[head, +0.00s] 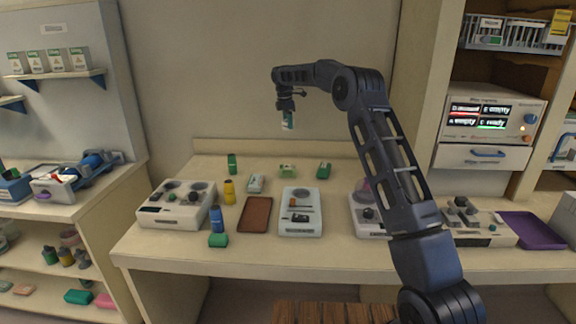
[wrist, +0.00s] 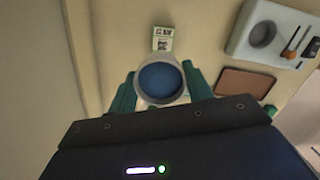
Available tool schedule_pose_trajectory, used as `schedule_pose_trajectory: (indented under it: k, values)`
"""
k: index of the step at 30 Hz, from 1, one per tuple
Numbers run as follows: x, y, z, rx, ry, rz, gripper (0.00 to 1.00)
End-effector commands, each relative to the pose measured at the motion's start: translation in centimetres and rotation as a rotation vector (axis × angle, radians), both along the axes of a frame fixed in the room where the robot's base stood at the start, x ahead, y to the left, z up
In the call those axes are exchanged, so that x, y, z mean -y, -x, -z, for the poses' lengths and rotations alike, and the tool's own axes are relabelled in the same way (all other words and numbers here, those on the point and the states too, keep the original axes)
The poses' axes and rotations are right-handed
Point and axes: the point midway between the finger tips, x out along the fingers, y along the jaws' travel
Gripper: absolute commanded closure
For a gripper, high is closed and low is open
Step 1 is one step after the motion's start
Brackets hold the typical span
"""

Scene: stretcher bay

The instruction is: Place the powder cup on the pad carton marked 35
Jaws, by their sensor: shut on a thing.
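My gripper (head: 287,104) is raised high above the back of the counter, its fingers pointing down. It is shut on the powder cup (head: 288,121), a small pale cup with some green on its side. In the wrist view the cup (wrist: 139,84) shows a pale round rim and a blue inside, between the two green fingers (wrist: 158,92). A small white and green carton (wrist: 162,38) lies below, just past the cup. In the head view a similar green and white carton (head: 287,171) stands on the counter below the gripper. I cannot read the number 35 on any carton.
A white tray (head: 301,228) and a brown mat (head: 255,214) lie on the counter. Bottles in yellow (head: 229,192), blue (head: 216,218) and green (head: 232,164) stand left. Devices stand at both sides. Other small cartons (head: 256,183) flank the middle one. A wall closes the back.

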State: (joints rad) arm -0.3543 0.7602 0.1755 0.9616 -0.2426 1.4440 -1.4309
Motion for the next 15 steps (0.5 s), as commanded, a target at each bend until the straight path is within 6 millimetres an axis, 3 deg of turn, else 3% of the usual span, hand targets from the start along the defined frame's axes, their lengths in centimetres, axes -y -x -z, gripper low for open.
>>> schedule_pose_trajectory:
  k: [15]
  values:
    - [0.0, 0.1, 10.9, -0.003, 0.001, 0.001, 0.72]
